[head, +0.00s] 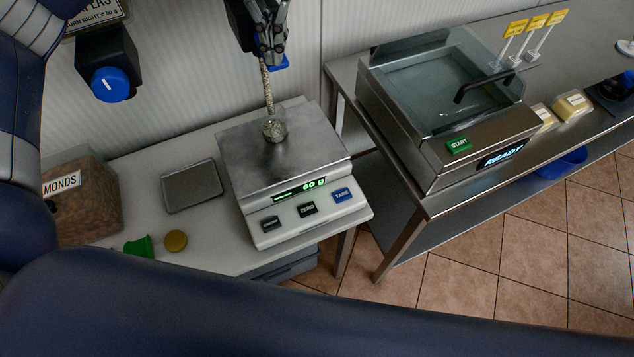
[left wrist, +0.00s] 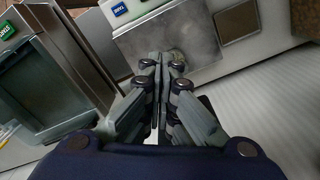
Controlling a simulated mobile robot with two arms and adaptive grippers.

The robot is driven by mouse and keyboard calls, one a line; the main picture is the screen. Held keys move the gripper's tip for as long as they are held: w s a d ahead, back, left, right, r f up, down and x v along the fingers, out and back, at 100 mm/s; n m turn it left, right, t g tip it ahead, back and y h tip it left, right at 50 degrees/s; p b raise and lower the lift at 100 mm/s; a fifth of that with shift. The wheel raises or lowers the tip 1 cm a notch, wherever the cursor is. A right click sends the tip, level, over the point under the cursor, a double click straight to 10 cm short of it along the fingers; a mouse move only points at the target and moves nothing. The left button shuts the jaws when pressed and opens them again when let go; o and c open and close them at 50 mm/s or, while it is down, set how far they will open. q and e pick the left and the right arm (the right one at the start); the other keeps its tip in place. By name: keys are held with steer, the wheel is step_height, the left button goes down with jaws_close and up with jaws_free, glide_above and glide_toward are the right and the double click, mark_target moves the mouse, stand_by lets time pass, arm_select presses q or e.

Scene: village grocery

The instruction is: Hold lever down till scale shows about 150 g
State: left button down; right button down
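The scale (head: 307,208) stands on the white table, and its green display (head: 299,188) reads 60 g. A small clear glass (head: 274,130) stands on its steel plate; it also shows in the left wrist view (left wrist: 177,55), partly behind a finger. A speckled stream of grains (head: 267,88) runs down into the glass. My left gripper (head: 270,40) is above the glass at the top edge, its fingers close together. A bit of blue, perhaps the lever (head: 279,64), shows just under the fingers; the rest is hidden. My left fingertips meet in the left wrist view (left wrist: 162,67). My right gripper is out of view.
A dispenser with a blue knob (head: 110,85) is on the wall at left. An almond bin (head: 82,200), a grey tray (head: 192,186), a green item (head: 139,247) and a yellow lid (head: 175,240) lie left of the scale. A steel machine (head: 445,110) stands right.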

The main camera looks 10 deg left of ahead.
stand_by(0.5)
arm_select(q)
step_height(320, 180, up, 8)
steer(key=p, duration=0.5)
steer(key=shift+f, duration=0.25)
